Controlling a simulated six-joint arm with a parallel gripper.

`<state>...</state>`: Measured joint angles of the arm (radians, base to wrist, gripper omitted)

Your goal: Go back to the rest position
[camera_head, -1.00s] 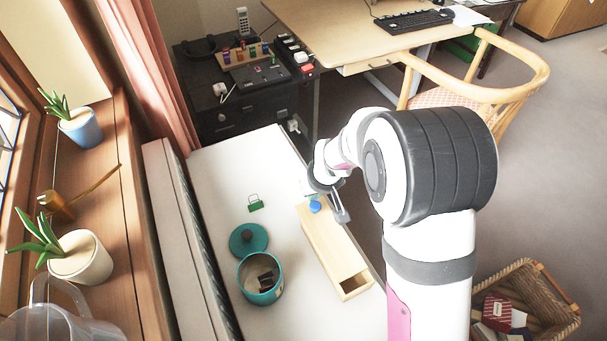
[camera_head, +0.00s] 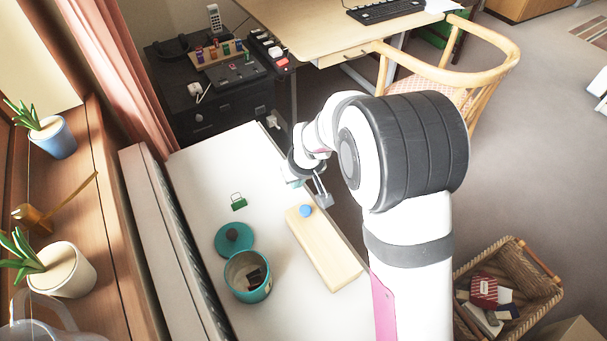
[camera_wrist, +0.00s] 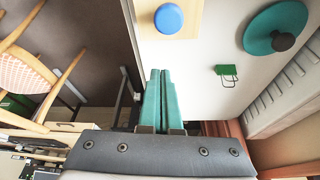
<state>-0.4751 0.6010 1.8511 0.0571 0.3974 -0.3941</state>
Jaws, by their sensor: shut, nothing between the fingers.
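My gripper shows in the wrist view with its two teal fingers (camera_wrist: 160,75) together and nothing between them. In the head view its end is mostly hidden by my wrist, above the far part of the white surface (camera_head: 210,165). The pale wooden box (camera_head: 328,252) lies below and nearer the camera, with a blue knob (camera_head: 305,211) at its far end. The knob also shows in the wrist view (camera_wrist: 169,18), apart from the fingers. No opening shows in the box top.
A teal pot (camera_head: 240,286) with dark items inside stands open beside its teal lid (camera_head: 224,241). A small green clip-like object (camera_head: 238,202) lies farther back. A chair (camera_head: 470,75), desk (camera_head: 300,25) and wicker basket (camera_head: 540,270) are to the right.

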